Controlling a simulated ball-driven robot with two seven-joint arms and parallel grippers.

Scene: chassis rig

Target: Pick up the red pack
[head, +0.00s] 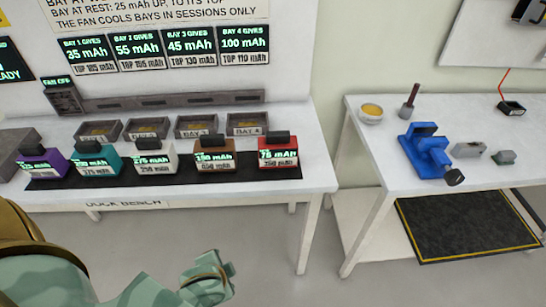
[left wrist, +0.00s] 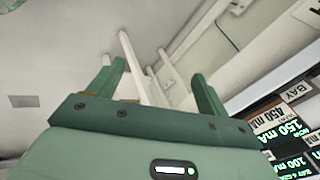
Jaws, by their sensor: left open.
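The red pack (head: 278,152) stands upright at the right end of a row of packs on a black mat (head: 100,178) on the dock bench. It has a black top and a label reading 75 mAh. My left gripper (head: 211,281) is low in front of the bench in the head view, below and left of the red pack and well apart from it. In the left wrist view my left gripper (left wrist: 158,78) has its two green fingers spread with nothing between them. The red pack is not clearly visible there. My right gripper is not in view.
Purple (head: 42,163), teal (head: 97,161), white (head: 154,158) and brown (head: 214,155) packs stand left of the red one. Empty-looking bays, such as Bay 4 (head: 247,124), lie behind. A right-hand table holds a blue vise (head: 428,155). A floor gap separates the tables.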

